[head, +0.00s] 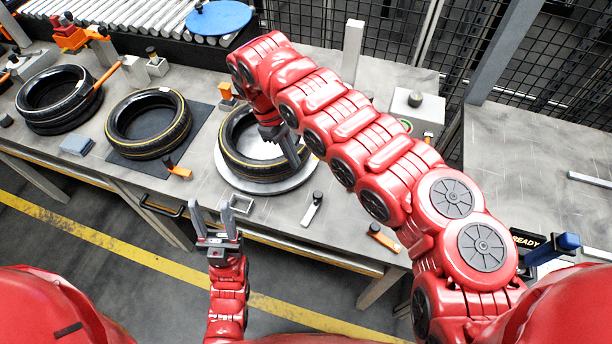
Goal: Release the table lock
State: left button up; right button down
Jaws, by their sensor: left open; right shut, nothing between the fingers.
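A round pale turntable (227,177) sits at the front of the bench, carrying a black tyre (240,165) with a yellow line. My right gripper (292,158) reaches down at the tyre's right side, shut; its arm hides part of the tyre, and I cannot tell whether it touches. My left gripper (212,208) is open and empty, fingers pointing up the picture, in front of the turntable. A pale lever with a dark knob (312,208) lies right of the turntable, and an orange lever with a black end (383,238) is further right. I cannot tell which is the table lock.
Two more tyres, one on a dark mat (150,128) and one at far left (60,98), lie on the bench. An orange lever (178,170) is at the mat's corner. A box with a dark button (415,100) stands behind my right arm. Rollers and a blue disc (218,17) are behind.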

dwell(0.3)
jog(key=p, duration=0.4)
send_near(312, 209)
jog(key=w+f, duration=0.1)
jog(key=w+d+f, duration=0.1)
jog(key=f, duration=0.1)
jog(key=shift+w+d+f, duration=0.1)
jog(key=shift+w, duration=0.3)
jog(key=shift+s+d+f, duration=0.1)
jog(key=shift+d+f, duration=0.1)
jog(key=shift+f, duration=0.5)
jog(key=shift+d+m, duration=0.25)
jog(key=shift+m, duration=0.05)
